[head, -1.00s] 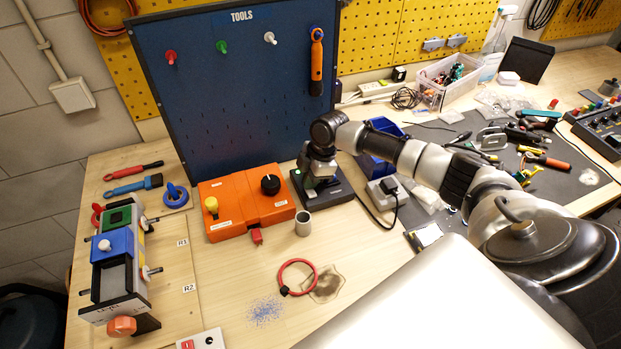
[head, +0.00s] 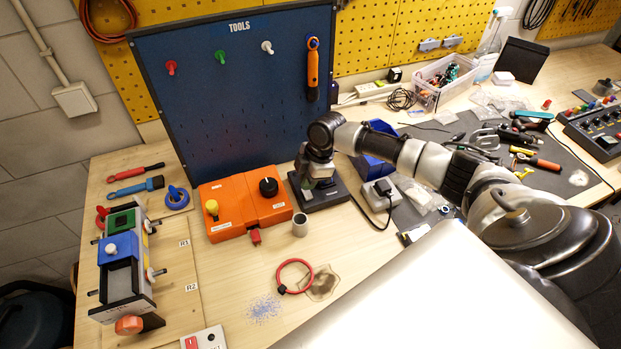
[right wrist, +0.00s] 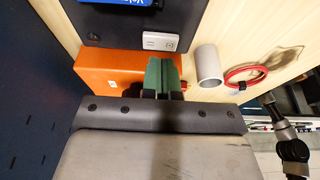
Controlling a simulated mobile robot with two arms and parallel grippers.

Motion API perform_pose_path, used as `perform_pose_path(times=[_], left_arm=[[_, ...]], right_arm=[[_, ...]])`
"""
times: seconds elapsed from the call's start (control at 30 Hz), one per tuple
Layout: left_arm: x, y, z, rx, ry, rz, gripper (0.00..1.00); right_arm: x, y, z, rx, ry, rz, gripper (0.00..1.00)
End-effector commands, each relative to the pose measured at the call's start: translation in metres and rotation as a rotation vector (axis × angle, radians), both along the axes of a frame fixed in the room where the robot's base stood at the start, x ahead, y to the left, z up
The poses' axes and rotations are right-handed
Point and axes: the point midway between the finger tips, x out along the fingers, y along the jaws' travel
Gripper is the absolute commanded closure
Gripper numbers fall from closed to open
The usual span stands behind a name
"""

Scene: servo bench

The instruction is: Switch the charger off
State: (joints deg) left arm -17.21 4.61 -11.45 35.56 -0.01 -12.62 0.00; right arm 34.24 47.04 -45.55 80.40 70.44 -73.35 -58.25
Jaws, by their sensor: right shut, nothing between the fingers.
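The charger (head: 334,196) is a dark unit on the bench, right of the orange box, partly hidden under my right arm in the head view. In the right wrist view its dark casing (right wrist: 105,33) shows at the top with a light grey switch (right wrist: 160,41) and part of a blue label. My right gripper (right wrist: 163,62) is shut and empty, its green fingers pointing at the switch with tips close to its edge. I cannot tell whether they touch. In the head view the gripper (head: 304,178) hangs over the charger's left side. My left gripper is out of view.
The orange box (head: 240,206) stands close left of the charger. The blue tool board (head: 240,120) rises behind. A white adapter (head: 380,196) with a cable is to the right.

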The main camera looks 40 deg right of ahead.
Motion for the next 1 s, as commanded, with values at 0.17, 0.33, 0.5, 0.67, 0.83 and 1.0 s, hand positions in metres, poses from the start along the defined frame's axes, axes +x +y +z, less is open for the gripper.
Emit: perform_pose_path(times=[0.17, 0.33, 0.5, 0.67, 0.83, 1.0], left_arm=[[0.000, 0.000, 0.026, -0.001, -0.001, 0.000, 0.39], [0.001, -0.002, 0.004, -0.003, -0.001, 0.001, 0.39], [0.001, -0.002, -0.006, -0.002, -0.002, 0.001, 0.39], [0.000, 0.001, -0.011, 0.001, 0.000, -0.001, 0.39], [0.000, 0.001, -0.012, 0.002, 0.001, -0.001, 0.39], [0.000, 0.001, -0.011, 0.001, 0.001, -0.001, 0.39]], right_arm=[[-0.001, 0.008, 0.026, 0.001, 0.002, -0.003, 1.00], [-0.003, -0.004, 0.055, -0.002, -0.003, -0.002, 1.00], [-0.006, -0.013, 0.087, -0.001, -0.001, -0.002, 1.00], [-0.007, -0.018, 0.106, 0.000, 0.000, -0.002, 1.00], [-0.008, -0.020, 0.114, 0.000, 0.001, -0.003, 1.00], [-0.008, -0.020, 0.115, 0.000, 0.002, -0.003, 1.00]])
